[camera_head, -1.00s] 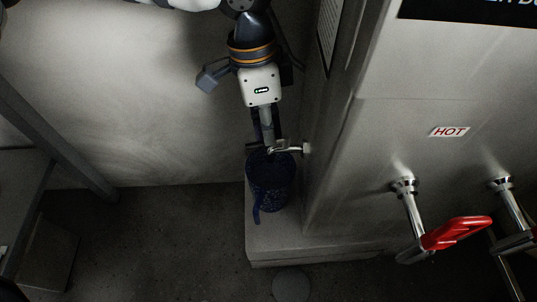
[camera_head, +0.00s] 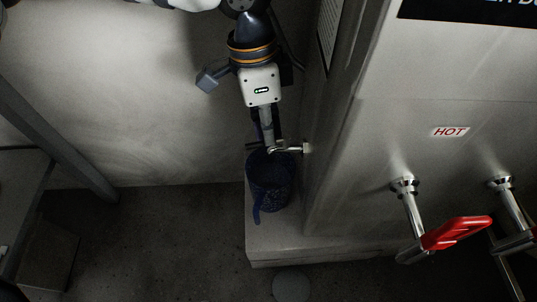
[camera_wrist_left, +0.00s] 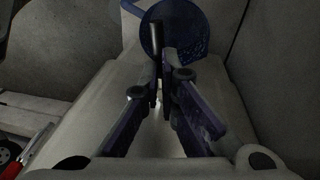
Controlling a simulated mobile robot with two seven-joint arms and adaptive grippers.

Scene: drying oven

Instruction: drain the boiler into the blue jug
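The blue speckled jug (camera_head: 270,184) stands upright on a pale ledge beside the boiler (camera_head: 370,130). Its handle faces the front. A metal drain tap (camera_head: 287,147) sticks out of the boiler's left side above the jug's mouth. My left gripper (camera_head: 266,145) points down at the tap's outer end, over the jug. In the left wrist view its fingers (camera_wrist_left: 162,72) are close together around a thin dark lever (camera_wrist_left: 156,35), and the jug (camera_wrist_left: 180,30) shows beyond them. The fingertips partly hide the contact. My right gripper is not in view.
A table frame (camera_head: 60,150) stands at the left, with open floor between.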

